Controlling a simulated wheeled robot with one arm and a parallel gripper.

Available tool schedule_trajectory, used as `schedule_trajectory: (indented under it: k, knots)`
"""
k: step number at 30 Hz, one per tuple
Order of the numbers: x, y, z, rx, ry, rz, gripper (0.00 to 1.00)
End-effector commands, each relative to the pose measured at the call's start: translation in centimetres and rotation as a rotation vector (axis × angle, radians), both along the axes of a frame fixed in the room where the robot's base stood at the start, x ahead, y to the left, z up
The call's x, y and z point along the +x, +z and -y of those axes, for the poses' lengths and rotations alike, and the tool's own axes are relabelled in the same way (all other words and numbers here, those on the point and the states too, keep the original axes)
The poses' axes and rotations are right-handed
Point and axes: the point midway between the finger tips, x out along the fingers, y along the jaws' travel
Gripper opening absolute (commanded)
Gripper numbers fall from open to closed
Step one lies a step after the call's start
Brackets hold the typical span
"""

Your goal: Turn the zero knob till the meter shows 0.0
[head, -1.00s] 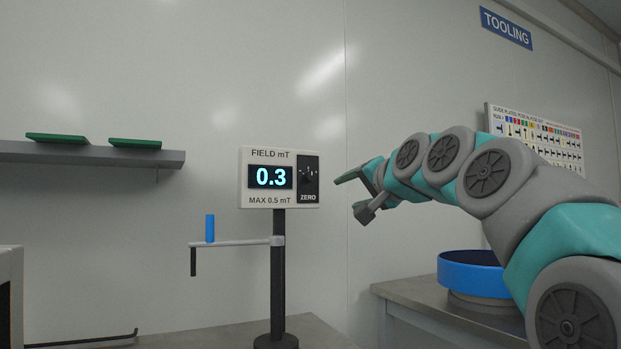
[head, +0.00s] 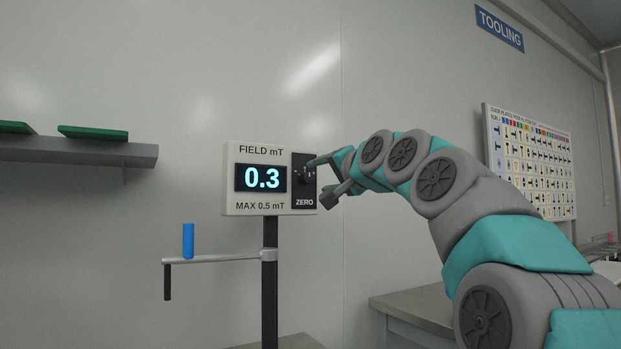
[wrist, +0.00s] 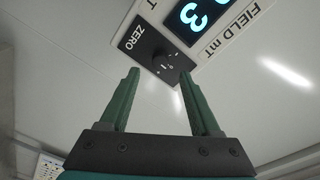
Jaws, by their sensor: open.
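The field meter (head: 247,209) is a pale box on a dark post, and its display (head: 262,178) reads 0.3 in the head view. The black zero knob (head: 304,173) sits on a dark panel marked ZERO at the meter's right side. In the wrist view the knob (wrist: 163,63) shows beyond the fingertips, roughly between them. My gripper (head: 318,180) is at the right of the knob, close in front of the meter. In the wrist view its two green fingers (wrist: 158,77) are spread with nothing between them. Whether a finger touches the knob I cannot tell.
A thin arm (head: 215,259) with a blue cylinder (head: 188,240) sticks out left from the post. A grey shelf (head: 75,151) with green plates is on the wall at left. A metal table (head: 415,309) stands at lower right.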

Motion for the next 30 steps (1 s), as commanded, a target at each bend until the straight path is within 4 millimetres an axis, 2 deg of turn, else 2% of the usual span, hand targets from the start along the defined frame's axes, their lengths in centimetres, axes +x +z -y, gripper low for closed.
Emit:
schedule_trajectory:
  k: [6,13,25,30]
  knots:
    - [2.4,0.0,-1.3,-0.002,0.0,-0.001,0.64]
    - [4.3,0.0,-2.5,-0.003,0.001,-0.002,0.64]
    - [4.8,0.0,-2.9,-0.001,0.002,0.0,0.64]
    - [4.8,0.0,-2.8,-0.001,0.001,0.0,0.46]
